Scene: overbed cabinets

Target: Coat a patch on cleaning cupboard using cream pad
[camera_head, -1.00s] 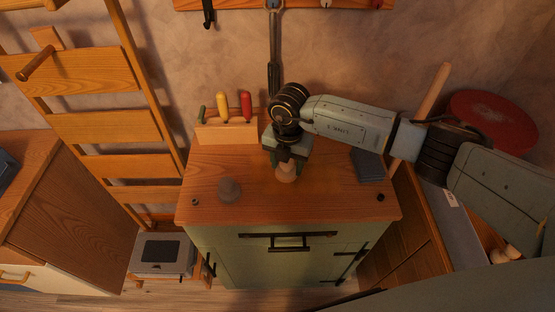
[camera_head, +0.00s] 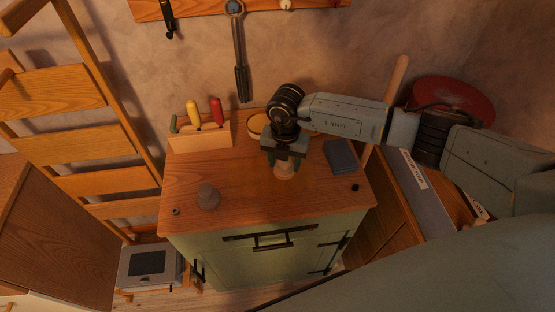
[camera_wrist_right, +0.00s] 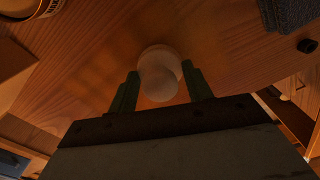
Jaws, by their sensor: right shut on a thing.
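The cleaning cupboard (camera_head: 215,250) is a pale green cabinet with a wooden top (camera_head: 240,200) and black handles. My right gripper (camera_head: 284,165) is over the cupboard top, shut on the cream pad (camera_head: 284,172). In the right wrist view the pad (camera_wrist_right: 158,75) has a round knob and a wider round base, between the two fingers of the gripper (camera_wrist_right: 160,90). The pad is at or just above the wood; I cannot tell if it touches. A faint, slightly more orange area of wood (camera_head: 262,186) lies beside the pad. My left gripper is not in view.
A grey-brown knobbed piece (camera_head: 208,197) stands at the top's left. A wooden block with coloured-handled tools (camera_head: 200,135) and a round tin (camera_head: 257,126) are at the back. A dark grey pad (camera_head: 340,156) and small black piece (camera_head: 355,187) lie at right. A ladder (camera_head: 100,130) stands left.

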